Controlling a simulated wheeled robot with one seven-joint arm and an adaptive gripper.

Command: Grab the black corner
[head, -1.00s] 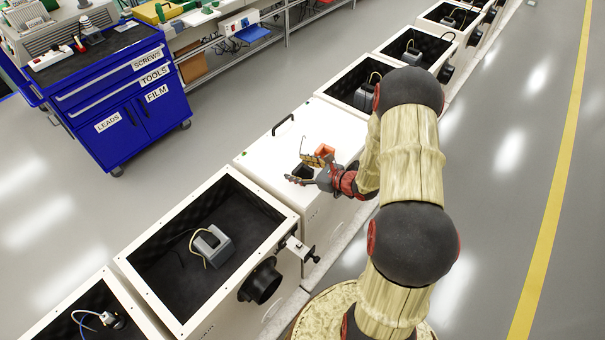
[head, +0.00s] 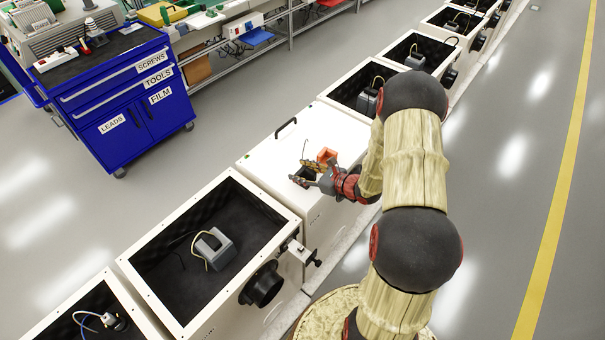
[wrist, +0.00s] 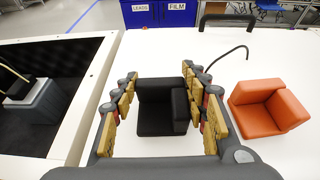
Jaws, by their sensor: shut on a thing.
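The black corner (wrist: 160,115) is a small L-walled block standing on the white cabinet lid. In the wrist view it sits between the two yellow-padded fingers of my gripper (wrist: 162,108), with pads on its left and right sides. My gripper is shut on it. In the head view my gripper (head: 307,174) is low over the white lid, and the black corner (head: 306,173) is partly hidden by the fingers. An orange corner (wrist: 268,108) stands just right of my gripper; it also shows in the head view (head: 327,155).
The white lid (head: 275,155) has a black handle (head: 286,127) at its far side. A thin dark hooked rod (wrist: 229,60) stands behind the corners. Open black-lined boxes (head: 170,255) adjoin on both sides. A blue tool cart (head: 130,110) stands at the upper left.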

